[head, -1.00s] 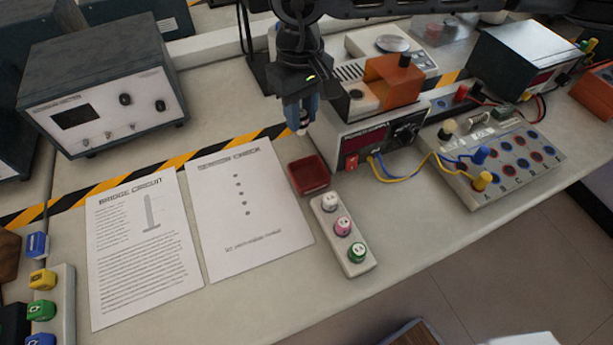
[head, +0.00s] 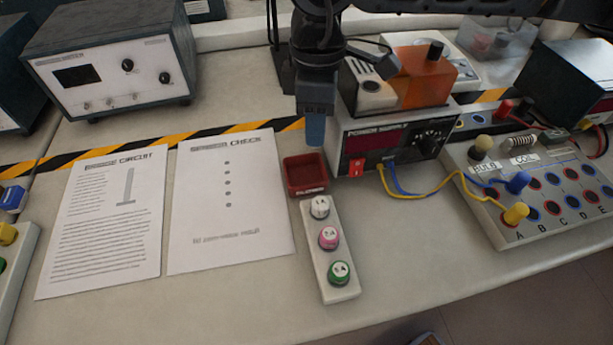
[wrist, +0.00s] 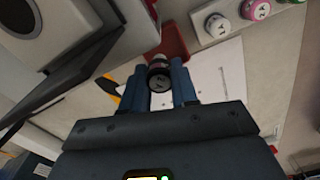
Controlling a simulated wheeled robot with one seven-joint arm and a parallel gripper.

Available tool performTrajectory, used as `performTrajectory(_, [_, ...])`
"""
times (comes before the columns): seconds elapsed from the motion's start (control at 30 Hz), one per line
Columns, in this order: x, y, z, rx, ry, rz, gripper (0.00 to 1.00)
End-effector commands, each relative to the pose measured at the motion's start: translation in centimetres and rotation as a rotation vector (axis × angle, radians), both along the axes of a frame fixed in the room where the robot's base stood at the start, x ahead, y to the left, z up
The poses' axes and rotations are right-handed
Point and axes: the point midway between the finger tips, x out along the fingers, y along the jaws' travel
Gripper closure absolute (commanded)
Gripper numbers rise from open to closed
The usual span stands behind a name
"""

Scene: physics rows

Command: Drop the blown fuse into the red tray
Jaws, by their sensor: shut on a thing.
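My gripper (head: 315,135) points down just behind and slightly right of the small red tray (head: 303,171), above the bench. In the wrist view, my gripper (wrist: 158,86) is shut on the blown fuse (wrist: 160,78), a small cylinder with a grey, marked end and a pale band. The fuse is between the two blue fingers; in the head view the fingers hide it. The red tray looks empty in the head view. In the wrist view, part of the tray (wrist: 173,42) shows beyond the fuse, and the fuse is apart from it.
A pale block (head: 336,283) with white, pink and green capped fuses stands in front of the tray. The power supply (head: 390,140) is close on the gripper's right. Two paper sheets (head: 228,200) lie to the left. A terminal board (head: 530,185) with wires is at right.

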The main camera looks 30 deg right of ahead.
Motion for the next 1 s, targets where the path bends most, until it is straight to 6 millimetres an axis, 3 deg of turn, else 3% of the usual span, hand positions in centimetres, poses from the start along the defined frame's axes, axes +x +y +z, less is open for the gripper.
performTrajectory(0.3, [0.0,0.0,-2.8,0.0,-0.001,-0.003,1.0])
performTrajectory(0.67, [0.0,0.0,-3.1,-0.001,-0.001,-0.002,1.0])
performTrajectory(0.7, [0.0,0.0,-3.0,-0.001,-0.001,-0.002,0.68])
performTrajectory(1.0, [0.0,0.0,-3.0,-0.001,-0.001,-0.002,0.42])
